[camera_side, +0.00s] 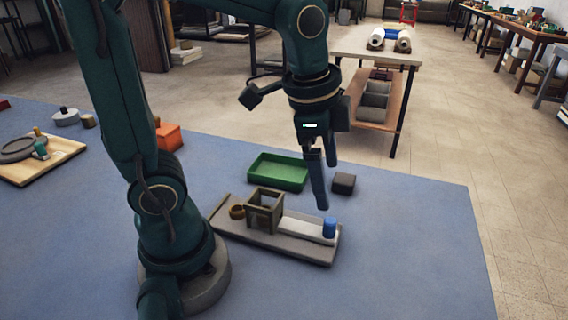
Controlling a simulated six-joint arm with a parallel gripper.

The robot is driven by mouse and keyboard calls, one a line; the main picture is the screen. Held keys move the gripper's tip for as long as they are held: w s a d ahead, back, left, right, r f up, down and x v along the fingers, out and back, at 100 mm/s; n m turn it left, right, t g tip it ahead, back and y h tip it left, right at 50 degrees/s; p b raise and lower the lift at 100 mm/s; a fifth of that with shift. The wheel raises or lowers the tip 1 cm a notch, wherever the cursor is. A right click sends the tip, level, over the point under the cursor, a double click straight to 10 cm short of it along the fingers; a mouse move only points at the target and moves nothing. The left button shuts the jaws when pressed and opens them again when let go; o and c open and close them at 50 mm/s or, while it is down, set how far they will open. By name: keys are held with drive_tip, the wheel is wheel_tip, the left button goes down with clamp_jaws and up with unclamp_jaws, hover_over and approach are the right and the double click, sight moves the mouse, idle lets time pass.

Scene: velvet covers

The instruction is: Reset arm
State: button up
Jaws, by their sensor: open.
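My gripper (322,178) points down above the right part of a grey board (270,240). It is open and empty, its fingers just above and left of a small blue cylinder (329,228). The cylinder stands upright near the right end of the board, on or beside a pale flat strip (300,226). A dark olive open frame (265,212) stands on the board left of the strip. A small brown ring-like piece (237,212) sits to the frame's left.
A green tray (278,172) and a dark block (344,183) lie behind the board. An orange box (168,137) and a wooden board (42,160) with a grey round piece are at left. The blue mat (420,240) is clear at right.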

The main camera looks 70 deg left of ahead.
drive_tip(key=s+n+t, duration=0.3)
drive_tip(key=s+n, duration=0.4)
drive_tip(key=n, duration=0.1)
drive_tip(key=shift+s+r, duration=0.15)
drive_tip(key=shift+r, duration=0.15)
